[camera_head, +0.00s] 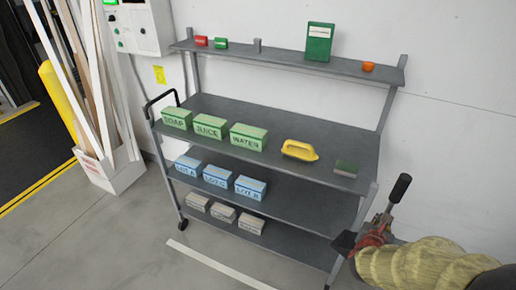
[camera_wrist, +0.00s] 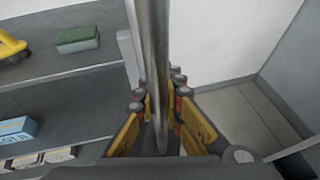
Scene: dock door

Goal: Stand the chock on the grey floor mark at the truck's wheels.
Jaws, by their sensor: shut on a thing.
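My gripper (camera_head: 374,236), with red and black parts, is at the lower right of the head view, beside the right end of the shelf cart. In the wrist view, the gripper (camera_wrist: 161,125) is shut on a grey metal rod (camera_wrist: 153,50) that runs up between its fingers. A black grip (camera_head: 399,188) rises above the gripper in the head view and looks like the end of this rod. I cannot tell whether the rod belongs to the chock. No wedge shape is clearly visible. The truck, its wheels and the grey floor mark are not in view.
The grey shelf cart (camera_head: 300,108) holds green, blue and grey boxes, a yellow handled object (camera_head: 300,151) and a green-topped block (camera_head: 346,168). A box of planks (camera_head: 113,170) and a yellow post (camera_head: 58,98) stand left. Floor at the lower left is clear, with a white stripe (camera_head: 215,265).

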